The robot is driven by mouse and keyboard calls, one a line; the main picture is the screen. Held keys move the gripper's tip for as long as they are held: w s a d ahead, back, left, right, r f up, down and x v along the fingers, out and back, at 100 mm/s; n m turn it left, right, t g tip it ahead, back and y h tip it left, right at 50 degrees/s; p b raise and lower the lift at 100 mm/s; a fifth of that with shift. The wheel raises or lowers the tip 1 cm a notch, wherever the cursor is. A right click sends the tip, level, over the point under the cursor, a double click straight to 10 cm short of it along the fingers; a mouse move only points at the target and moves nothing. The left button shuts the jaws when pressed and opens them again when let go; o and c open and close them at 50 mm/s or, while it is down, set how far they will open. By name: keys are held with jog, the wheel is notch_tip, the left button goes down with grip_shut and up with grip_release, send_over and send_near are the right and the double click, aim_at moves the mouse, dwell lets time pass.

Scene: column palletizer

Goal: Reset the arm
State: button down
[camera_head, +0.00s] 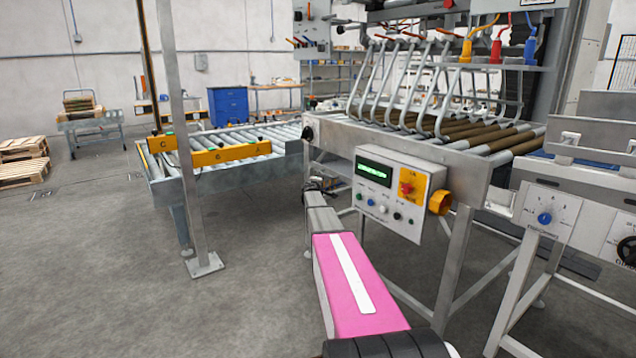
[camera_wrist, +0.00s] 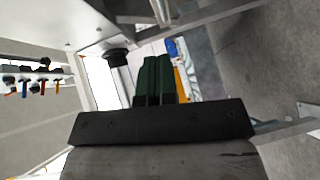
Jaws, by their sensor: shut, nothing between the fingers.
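My arm (camera_head: 350,285), with a pink cover and a white stripe, reaches forward from the bottom of the head view. Its far end is beside the control box, and the fingers cannot be made out clearly there. In the wrist view my gripper (camera_wrist: 154,78) shows two dark green fingers side by side, shut with nothing between them. The grey control box (camera_head: 390,193) has a lit green display (camera_head: 374,171), several small buttons, a red knob on a yellow plate (camera_head: 408,187) and a yellow-orange knob (camera_head: 440,202) on its side.
The roller conveyor frame (camera_head: 455,180) stands close on the right, with bent metal bars above it. A second panel with a blue dial (camera_head: 545,218) is at far right. A grey post (camera_head: 190,150) and lower conveyor (camera_head: 225,175) stand left. Floor at lower left (camera_head: 110,280) is clear.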

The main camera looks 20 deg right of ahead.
jog(key=s+a+f+m+g+y, duration=0.3)
jog(key=s+a, duration=0.7)
jog(key=s, duration=0.8)
jog(key=s+a+f+m+g+y, duration=0.3)
jog(key=s+a+f+g, duration=0.3)
jog(key=s+a, duration=0.5)
jog(key=s+a+f+m+g+y, duration=0.3)
jog(key=s+a+f, duration=0.4)
jog(key=s, duration=1.7)
jog(key=a+g, duration=0.1)
jog(key=a, duration=0.2)
jog(key=shift+s+a+m+g, duration=0.2)
jog(key=shift+s+m+g, duration=0.1)
jog(key=shift+s+g, duration=0.1)
